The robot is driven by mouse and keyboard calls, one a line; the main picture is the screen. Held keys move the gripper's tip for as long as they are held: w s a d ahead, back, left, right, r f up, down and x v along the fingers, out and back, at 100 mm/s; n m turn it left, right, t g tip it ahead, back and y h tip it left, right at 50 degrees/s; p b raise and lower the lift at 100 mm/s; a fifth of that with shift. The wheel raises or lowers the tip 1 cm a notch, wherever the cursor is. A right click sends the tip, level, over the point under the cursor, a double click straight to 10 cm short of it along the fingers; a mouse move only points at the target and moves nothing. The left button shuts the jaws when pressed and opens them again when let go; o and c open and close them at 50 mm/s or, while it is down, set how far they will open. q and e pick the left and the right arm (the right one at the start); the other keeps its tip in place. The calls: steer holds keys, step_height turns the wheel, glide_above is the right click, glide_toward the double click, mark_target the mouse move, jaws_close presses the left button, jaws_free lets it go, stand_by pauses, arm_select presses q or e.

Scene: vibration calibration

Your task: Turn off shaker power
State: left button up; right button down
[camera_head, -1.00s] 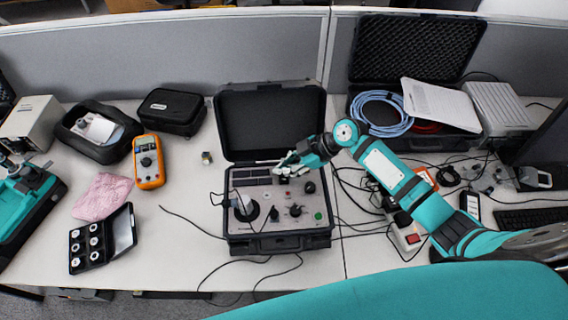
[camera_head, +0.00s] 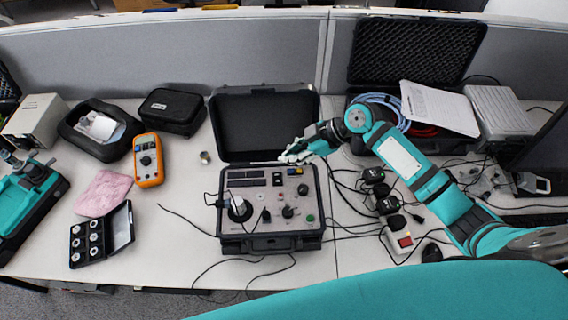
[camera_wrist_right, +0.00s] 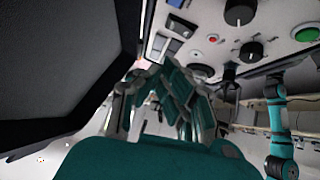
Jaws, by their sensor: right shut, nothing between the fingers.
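The shaker unit (camera_head: 262,244) is an open black case with a light control panel of dials, switches and buttons. My right gripper (camera_head: 290,157) is shut and empty, at the panel's back edge near the lid. It seems a little above the panel, but the gap is hard to judge. In the right wrist view, its fingers (camera_wrist_right: 185,95) lie in front of the panel, with a red indicator (camera_wrist_right: 214,36) beyond. My left gripper is not identifiable.
A power strip (camera_head: 400,242) with a red switch and dark plugs lies right of the shaker amid cables. An orange meter (camera_head: 148,160) and an open black box of round pieces (camera_head: 76,245) stand left.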

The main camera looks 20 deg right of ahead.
arm_select(q)
steer(key=shift+w+a+f+b, duration=0.1)
steer(key=shift+a+f+b, duration=0.1)
steer(key=shift+f+b, duration=0.4)
steer(key=shift+a+f+b, duration=0.2)
steer(key=shift+f+b, duration=0.2)
steer(key=shift+f, duration=0.4)
arm_select(e)
steer(key=shift+w+r+v, duration=0.1)
steer(key=shift+w+v, duration=0.1)
steer(key=shift+v, duration=0.75)
steer(key=shift+w+r+v, duration=0.1)
steer(key=shift+w+v, duration=0.1)
steer(key=shift+v, duration=0.75)
steer(key=shift+w+r+v, duration=0.1)
steer(key=shift+w+v, duration=0.1)
steer(key=shift+v, duration=0.75)
